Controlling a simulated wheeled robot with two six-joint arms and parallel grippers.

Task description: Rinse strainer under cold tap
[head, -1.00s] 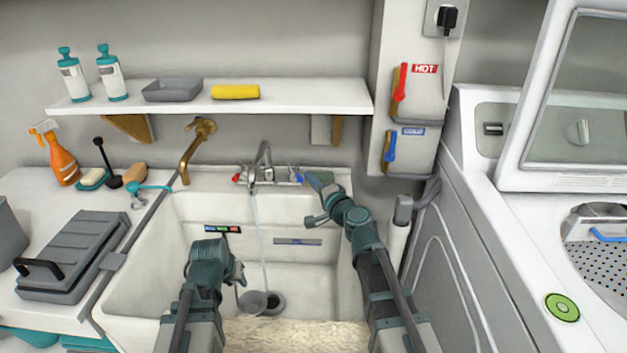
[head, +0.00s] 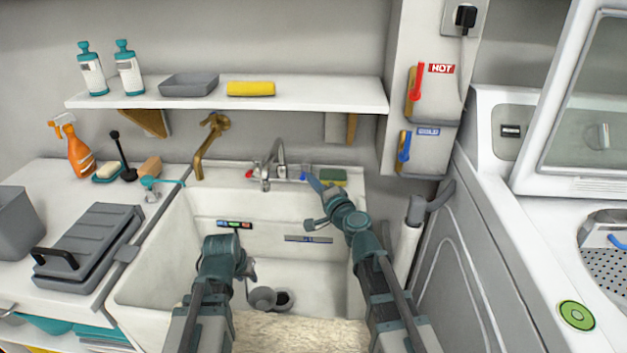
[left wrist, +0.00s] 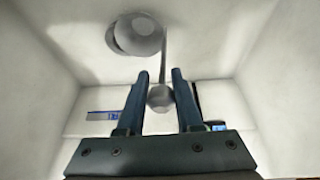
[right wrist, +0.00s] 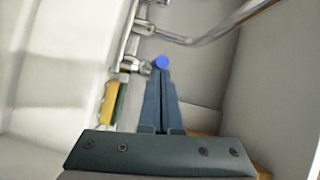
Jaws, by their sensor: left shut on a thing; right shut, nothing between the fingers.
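The grey strainer (head: 262,297) is low in the white sink (head: 190,235), beside the dark drain (head: 285,299). My left gripper (head: 248,271) is shut on its handle. In the left wrist view, the handle's rounded end (left wrist: 160,96) sits between the fingers and the bowl (left wrist: 145,38) partly covers the drain. The chrome tap (head: 268,168) stands at the sink's back, with a red knob (head: 249,173) on the left. My right gripper (head: 313,181) is shut and empty at the blue cold knob (right wrist: 161,62); whether it touches is unclear. No water shows under the spout.
A yellow-green sponge (head: 333,177) lies on the back rim right of the tap. A brass pipe (head: 205,150) hangs left of it. A shelf (head: 300,95) runs above. Hot (head: 417,82) and cold (head: 405,147) wall levers are at the right.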

